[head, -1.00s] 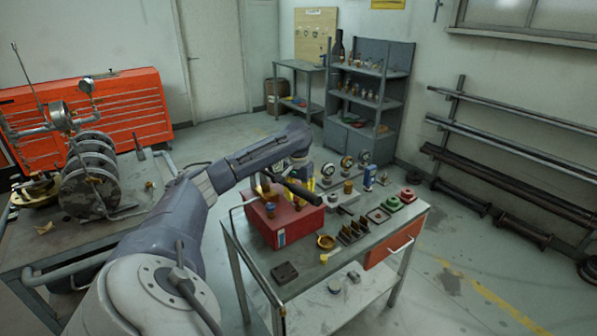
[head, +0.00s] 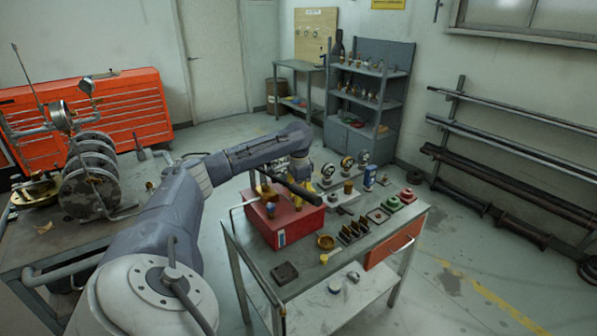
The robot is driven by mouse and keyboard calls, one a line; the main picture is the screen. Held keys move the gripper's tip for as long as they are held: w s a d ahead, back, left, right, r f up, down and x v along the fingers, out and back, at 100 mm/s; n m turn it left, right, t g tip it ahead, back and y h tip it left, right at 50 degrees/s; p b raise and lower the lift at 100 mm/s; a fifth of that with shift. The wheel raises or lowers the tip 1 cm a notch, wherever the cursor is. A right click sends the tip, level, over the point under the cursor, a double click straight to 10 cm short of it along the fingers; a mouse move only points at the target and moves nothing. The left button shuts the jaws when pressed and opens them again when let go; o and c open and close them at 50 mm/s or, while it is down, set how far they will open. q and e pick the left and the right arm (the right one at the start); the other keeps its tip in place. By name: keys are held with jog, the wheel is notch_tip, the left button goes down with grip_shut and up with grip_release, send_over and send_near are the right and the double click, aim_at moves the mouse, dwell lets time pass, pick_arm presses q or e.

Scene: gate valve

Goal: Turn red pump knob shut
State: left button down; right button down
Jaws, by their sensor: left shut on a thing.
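The red pump (head: 287,226) is a red box on the near left part of the metal workbench. A dark bar-like handle (head: 306,193) slants over its top, and brass fittings show at its top left. My left gripper (head: 301,181) is low over the back right of the pump, pointing down, partly hidden behind the dark handle. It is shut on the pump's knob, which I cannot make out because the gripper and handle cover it. My right gripper is out of view.
The workbench (head: 300,268) also holds gauges (head: 346,163), a brass bowl (head: 325,242), a dark slotted rack (head: 353,232), a blue can (head: 370,177) and green and red parts (head: 393,204) right of the pump. A cluttered second table (head: 40,250) stands at left.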

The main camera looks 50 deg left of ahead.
pick_arm(q)
jog(key=shift+m, duration=1.5)
jog(key=c, duration=1)
grip_release()
jog(key=shift+r, duration=0.1)
notch_tip(320, 180, up, 12)
